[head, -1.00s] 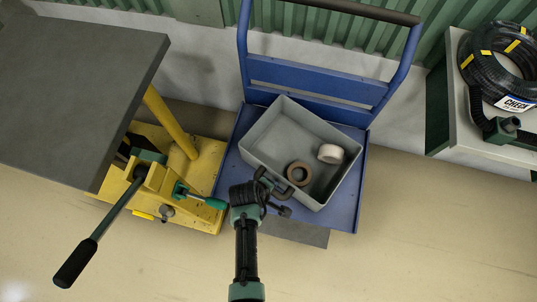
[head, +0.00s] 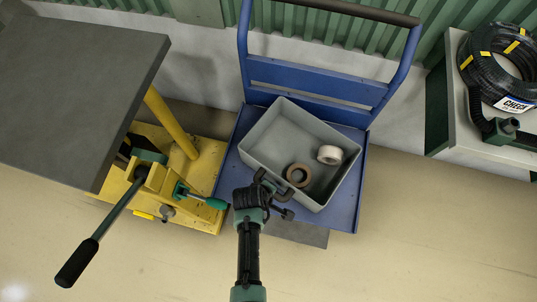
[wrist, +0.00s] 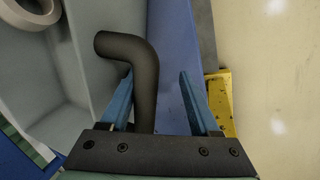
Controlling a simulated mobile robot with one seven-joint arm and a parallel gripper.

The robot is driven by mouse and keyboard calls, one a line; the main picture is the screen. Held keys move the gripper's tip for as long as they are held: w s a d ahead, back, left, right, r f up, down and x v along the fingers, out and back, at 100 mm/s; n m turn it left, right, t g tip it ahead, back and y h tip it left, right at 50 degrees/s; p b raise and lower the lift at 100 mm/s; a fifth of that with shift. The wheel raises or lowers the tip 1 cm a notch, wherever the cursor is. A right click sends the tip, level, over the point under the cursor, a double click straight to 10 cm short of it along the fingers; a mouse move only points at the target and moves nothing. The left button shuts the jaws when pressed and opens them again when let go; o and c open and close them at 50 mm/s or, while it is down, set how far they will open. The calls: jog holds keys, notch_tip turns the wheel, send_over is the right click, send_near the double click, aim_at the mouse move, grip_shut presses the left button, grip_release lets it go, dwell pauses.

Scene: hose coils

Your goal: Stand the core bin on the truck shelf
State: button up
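The core bin (head: 268,164) is a grey open tray holding a brown roll (head: 298,175) and a white roll (head: 329,155). It appears to sit, turned at an angle, on the blue deck (head: 345,205) of the truck. My gripper (head: 271,187) is at the bin's near side by its dark handle. In the wrist view, my gripper's two blue fingers (wrist: 158,100) are apart, with the bent dark handle (wrist: 143,75) between them. The handle lies close to the left finger, with a clear gap to the right one. Whether it touches the left finger cannot be told.
The truck's blue push frame (head: 315,79) rises behind the bin. A yellow base (head: 205,165) with a lever and a dark grey tabletop (head: 80,90) stands at left. A black hose coil (head: 480,75) lies on a bench at right. The floor in front is clear.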

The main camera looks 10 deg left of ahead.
jog(key=shift+s+d+p, duration=0.2)
jog(key=shift+d, duration=0.3)
jog(key=shift+s+d+p, duration=0.2)
jog(key=shift+d, duration=0.3)
dwell(0.4)
jog(key=p+v, duration=0.8)
dwell(1.5)
jog(key=p+v, duration=0.2)
jog(key=v, duration=1.1)
jog(key=shift+s+a, duration=0.1)
jog(key=shift+a, duration=0.05)
